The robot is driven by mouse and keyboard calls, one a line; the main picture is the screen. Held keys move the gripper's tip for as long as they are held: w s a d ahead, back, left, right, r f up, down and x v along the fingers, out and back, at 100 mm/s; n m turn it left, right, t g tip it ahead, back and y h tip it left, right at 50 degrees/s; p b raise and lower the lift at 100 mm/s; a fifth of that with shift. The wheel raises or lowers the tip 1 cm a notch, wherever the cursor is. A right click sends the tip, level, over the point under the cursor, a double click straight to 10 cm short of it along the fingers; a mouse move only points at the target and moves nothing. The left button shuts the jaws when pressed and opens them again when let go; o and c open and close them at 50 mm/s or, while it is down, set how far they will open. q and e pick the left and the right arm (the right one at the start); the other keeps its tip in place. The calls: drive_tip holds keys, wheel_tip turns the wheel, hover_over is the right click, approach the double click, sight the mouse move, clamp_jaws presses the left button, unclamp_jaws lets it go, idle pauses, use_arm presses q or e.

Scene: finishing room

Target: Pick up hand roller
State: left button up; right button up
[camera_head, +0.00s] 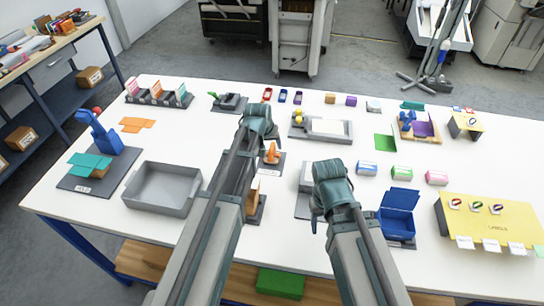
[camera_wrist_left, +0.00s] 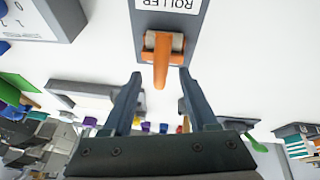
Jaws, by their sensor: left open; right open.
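The hand roller (camera_head: 272,153) has an orange handle and stands on a dark pad beside my left arm. In the left wrist view the hand roller (camera_wrist_left: 160,62) is just ahead of the fingertips, its handle pointing between them. The pad (camera_wrist_left: 192,18) carries the label "ROLLER". My left gripper (camera_head: 259,118) is open; in the left wrist view its two fingers (camera_wrist_left: 160,75) are apart with nothing held between them. My right gripper (camera_head: 328,180) is over the table to the right of the roller; its fingers are mostly hidden.
A grey tray (camera_head: 162,188) and a blue stand (camera_head: 100,135) are on the left. A blue open box (camera_head: 398,222) and a yellow board (camera_head: 492,220) are on the right. A grey tray device (camera_head: 322,128) stands behind my grippers. Small coloured blocks line the back.

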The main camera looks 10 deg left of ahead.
sight(271, 148)
use_arm(q)
drive_tip(key=shift+f, duration=0.1)
clamp_jaws()
idle(0.3)
idle(0.4)
wheel_tip(271, 148, up, 10)
drive_tip(key=p, duration=1)
use_arm(e)
wheel_tip(271, 148, up, 10)
drive_tip(key=shift+f, duration=0.1)
use_arm(q)
drive_tip(key=c, duration=0.8)
unclamp_jaws()
clamp_jaws()
